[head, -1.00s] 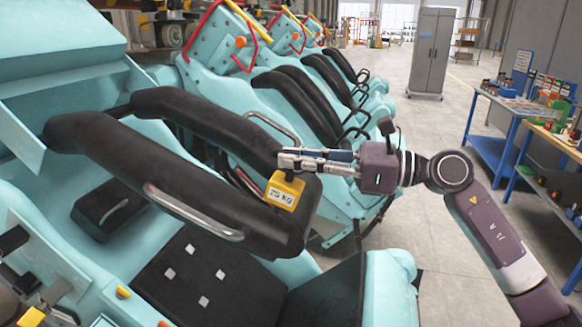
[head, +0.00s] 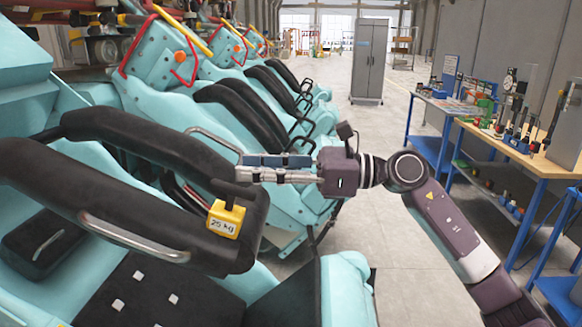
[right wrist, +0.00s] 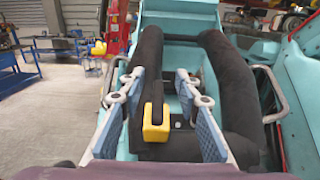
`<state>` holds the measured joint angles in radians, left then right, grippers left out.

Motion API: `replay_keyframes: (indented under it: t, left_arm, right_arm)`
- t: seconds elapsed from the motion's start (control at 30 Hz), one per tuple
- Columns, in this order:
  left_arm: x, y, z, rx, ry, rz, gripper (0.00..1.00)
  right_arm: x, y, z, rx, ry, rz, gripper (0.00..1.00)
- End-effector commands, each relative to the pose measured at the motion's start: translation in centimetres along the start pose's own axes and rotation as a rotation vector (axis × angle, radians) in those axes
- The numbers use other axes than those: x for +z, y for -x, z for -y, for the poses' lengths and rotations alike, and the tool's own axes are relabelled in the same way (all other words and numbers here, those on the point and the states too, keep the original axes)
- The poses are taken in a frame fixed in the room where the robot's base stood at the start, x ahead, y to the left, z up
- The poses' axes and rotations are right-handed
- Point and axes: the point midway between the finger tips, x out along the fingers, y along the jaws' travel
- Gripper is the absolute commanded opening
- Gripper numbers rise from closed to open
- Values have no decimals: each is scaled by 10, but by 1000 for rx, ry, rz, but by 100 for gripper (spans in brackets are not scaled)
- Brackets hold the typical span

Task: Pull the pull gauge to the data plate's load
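A yellow block (head: 226,218) marked "25 kg" is attached by a dark strap or hook to the padded black restraint (head: 130,205) of the nearest turquoise seat. The block also shows in the right wrist view (right wrist: 156,122), below and between the spread fingers. My right gripper (head: 240,168) is open and empty, above and slightly right of the block and apart from it; the right wrist view shows its two fingers wide apart (right wrist: 160,78). A round dial device (head: 509,80) stands on the bench; I cannot tell whether it is the pull gauge. No separate data plate is readable. My left gripper is out of view.
More turquoise seats (head: 225,85) with black restraints run back on the left. A wooden-topped bench (head: 520,158) with tools stands right, a blue table (head: 425,97) behind it. A grey cabinet (head: 368,60) stands farther back. The floor (head: 370,235) between seats and benches is clear.

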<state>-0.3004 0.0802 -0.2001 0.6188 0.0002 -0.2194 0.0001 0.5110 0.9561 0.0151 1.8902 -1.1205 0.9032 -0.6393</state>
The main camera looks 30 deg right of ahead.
Motion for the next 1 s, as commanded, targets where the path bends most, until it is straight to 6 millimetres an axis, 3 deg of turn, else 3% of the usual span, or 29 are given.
replay_keyframes:
  t: [0.2, 0.5, 1.0]
  left_arm:
    - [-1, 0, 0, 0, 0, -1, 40]
    - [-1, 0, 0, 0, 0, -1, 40]
    - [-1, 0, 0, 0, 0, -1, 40]
  right_arm:
    - [-1, 42, 0, -2, -3, -2, 30]
    - [1, 81, 0, -1, -1, 2, 30]
    - [1, 91, 0, 0, 0, 3, 30]
